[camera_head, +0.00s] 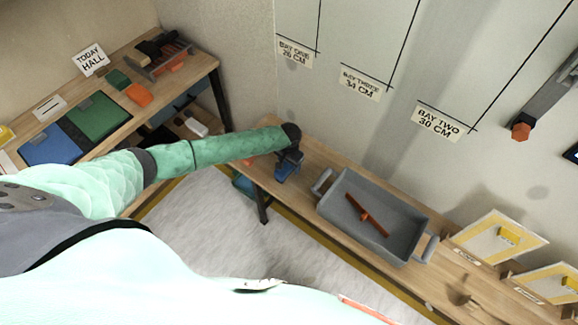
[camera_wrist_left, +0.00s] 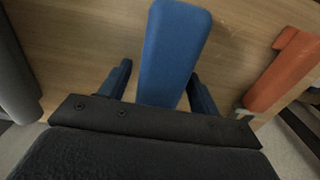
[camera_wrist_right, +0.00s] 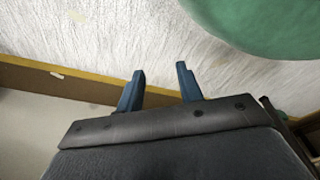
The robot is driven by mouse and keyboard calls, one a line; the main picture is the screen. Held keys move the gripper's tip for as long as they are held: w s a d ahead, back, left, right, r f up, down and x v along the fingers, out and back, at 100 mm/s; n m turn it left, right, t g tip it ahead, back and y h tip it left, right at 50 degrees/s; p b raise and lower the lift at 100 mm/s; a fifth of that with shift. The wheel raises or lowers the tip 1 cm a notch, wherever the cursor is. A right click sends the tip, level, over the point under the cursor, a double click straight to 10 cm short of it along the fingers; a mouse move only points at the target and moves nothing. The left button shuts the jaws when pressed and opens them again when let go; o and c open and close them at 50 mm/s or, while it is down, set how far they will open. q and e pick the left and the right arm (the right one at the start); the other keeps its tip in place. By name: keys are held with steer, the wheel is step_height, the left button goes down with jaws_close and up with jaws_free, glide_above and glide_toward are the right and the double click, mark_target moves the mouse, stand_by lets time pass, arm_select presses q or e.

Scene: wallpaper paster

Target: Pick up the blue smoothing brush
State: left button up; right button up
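The blue smoothing brush (camera_wrist_left: 172,50) lies on the wooden table, and its blue body fills the upper middle of the left wrist view. My left gripper (camera_wrist_left: 160,88) is open, with one finger on each side of the brush; whether either finger touches it I cannot tell. In the head view the left gripper (camera_head: 291,158) is at the table's left end, over the blue brush (camera_head: 286,172), which it partly hides. My right gripper (camera_wrist_right: 158,80) is open and empty in its wrist view, away from the table top.
An orange tool (camera_wrist_left: 285,68) lies right of the brush in the left wrist view. A grey tray (camera_head: 338,207) with an orange-brown tool (camera_head: 366,214) stands on the table (camera_head: 318,158). Yellow-framed boards (camera_head: 497,236) are farther right. A second bench (camera_head: 150,112) stands left.

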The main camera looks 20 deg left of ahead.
arm_select(q)
steer(key=c, duration=1)
arm_select(e)
steer(key=shift+w+d, duration=0.1)
